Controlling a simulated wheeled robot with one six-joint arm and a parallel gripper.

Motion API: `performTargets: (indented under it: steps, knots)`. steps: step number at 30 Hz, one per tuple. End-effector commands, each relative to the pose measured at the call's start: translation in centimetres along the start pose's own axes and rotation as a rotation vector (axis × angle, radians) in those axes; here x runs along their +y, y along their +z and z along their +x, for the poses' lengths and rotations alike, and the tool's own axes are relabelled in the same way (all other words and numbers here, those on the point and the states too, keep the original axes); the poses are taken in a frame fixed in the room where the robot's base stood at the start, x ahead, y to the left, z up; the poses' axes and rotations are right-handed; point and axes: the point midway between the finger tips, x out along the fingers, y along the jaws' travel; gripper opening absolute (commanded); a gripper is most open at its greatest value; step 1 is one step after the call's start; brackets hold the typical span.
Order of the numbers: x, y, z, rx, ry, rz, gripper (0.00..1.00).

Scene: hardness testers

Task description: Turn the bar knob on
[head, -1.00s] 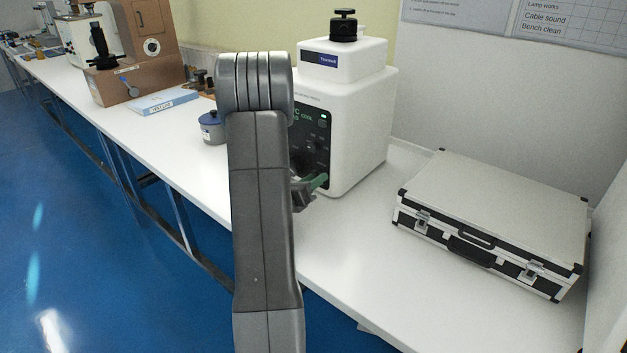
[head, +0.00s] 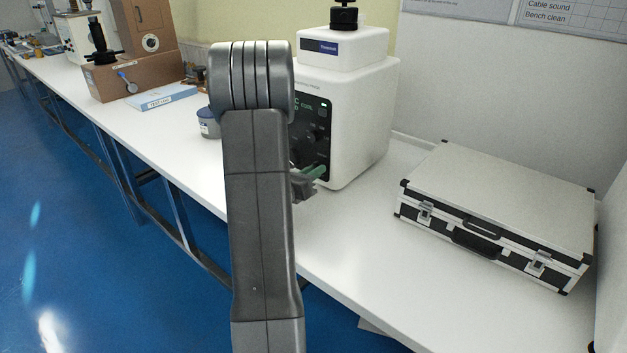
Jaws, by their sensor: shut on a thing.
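A white tester (head: 362,120) with a dark front panel (head: 322,148) stands on the bench, right behind my arm. My gripper (head: 312,178) is at the lower part of this panel, just right of my arm. Only part of it shows, with a green finger piece. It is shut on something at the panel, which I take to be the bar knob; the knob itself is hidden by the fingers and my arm. Its turn angle cannot be seen. The left part of the panel is also hidden behind my arm.
A silver case (head: 500,210) with black edges lies on the bench (head: 365,265) at the right. A small blue-grey pot (head: 208,123) stands left of my arm. A blue booklet (head: 160,97) and a brown tester (head: 130,75) are farther left.

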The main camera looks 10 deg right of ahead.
Motion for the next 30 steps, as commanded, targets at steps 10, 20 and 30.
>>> performTargets:
  steps: [10,20,30]
  knots:
    - [0.11,-0.40,-0.03,-0.003,0.000,0.227,0.00]
    - [0.00,0.00,-0.03,0.000,0.001,0.282,0.00]
    - [0.00,0.00,-0.03,0.000,0.001,0.281,0.35]
